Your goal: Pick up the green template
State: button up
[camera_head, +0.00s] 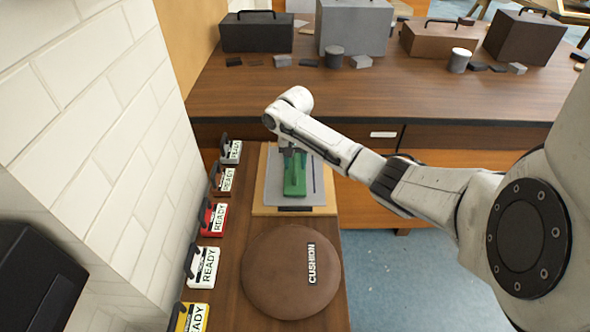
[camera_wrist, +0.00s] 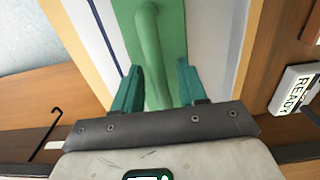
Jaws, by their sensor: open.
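The green template (camera_head: 295,181) lies on a grey panel (camera_head: 318,197) set on a light wooden board, on the narrow side bench. It has a raised green bar handle, seen close up in the wrist view (camera_wrist: 149,35). My gripper (camera_wrist: 158,85) is open, with one finger on each side of the handle. Whether the fingers touch it cannot be told. In the head view my gripper (camera_head: 289,152) is over the far end of the template and partly hidden by the wrist.
A round brown cushion (camera_head: 291,271) lies in front of the board. Several READY tags (camera_head: 204,267) line the left edge beside a white brick wall (camera_head: 95,130). A wooden desk (camera_head: 370,100) with toolboxes (camera_head: 355,27) stands behind. Blue floor (camera_head: 390,275) is open to the right.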

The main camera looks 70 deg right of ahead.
jog(key=shift+c, duration=0.2)
grip_shut()
dwell(0.5)
